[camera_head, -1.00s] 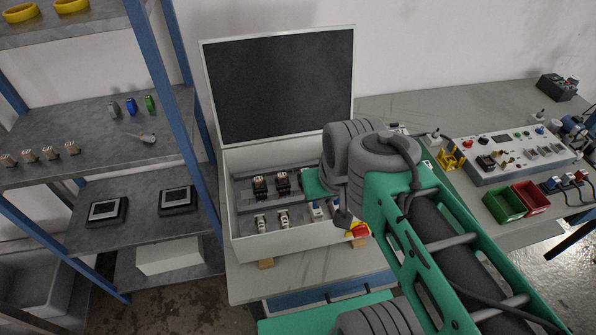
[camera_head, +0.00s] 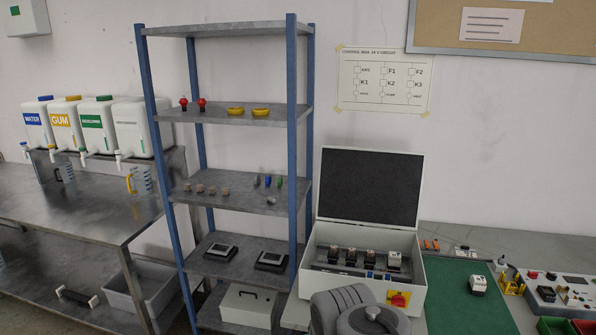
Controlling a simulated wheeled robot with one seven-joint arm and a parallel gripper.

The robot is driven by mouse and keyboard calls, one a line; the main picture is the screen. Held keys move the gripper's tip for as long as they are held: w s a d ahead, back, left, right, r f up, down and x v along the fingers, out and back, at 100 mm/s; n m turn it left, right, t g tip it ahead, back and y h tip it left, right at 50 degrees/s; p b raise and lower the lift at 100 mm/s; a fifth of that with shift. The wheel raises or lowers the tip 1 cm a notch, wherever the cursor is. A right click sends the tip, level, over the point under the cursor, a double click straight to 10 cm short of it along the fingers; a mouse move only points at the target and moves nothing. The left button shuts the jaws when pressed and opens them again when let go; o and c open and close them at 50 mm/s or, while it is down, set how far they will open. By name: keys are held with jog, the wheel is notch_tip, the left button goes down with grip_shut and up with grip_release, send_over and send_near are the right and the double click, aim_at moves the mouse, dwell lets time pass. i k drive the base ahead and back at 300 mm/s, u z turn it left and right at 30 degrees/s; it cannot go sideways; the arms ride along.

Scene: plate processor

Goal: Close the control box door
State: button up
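The control box (camera_head: 350,284) is a pale box on the bench, right of the shelf rack. Its door (camera_head: 370,188) stands open, raised upright at the back edge, with a dark inner face and a light rim. Several relays and other components (camera_head: 368,258) sit on rails inside. A red and yellow switch (camera_head: 398,298) is on the box's front. My arm's grey joint covers part of the front at the bottom. My gripper is out of the frame.
A blue-posted shelf rack (camera_head: 291,130) stands close on the left of the box. A green mat (camera_head: 462,310) with a small white device (camera_head: 478,284) lies to the right. A control panel (camera_head: 560,292) and yellow holder (camera_head: 512,284) are farther right. Wall is behind the door.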

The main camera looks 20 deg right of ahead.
aim_at(363, 186)
jog(key=u, duration=1)
jog(key=i, duration=2.3)
jog(key=z, duration=0.75)
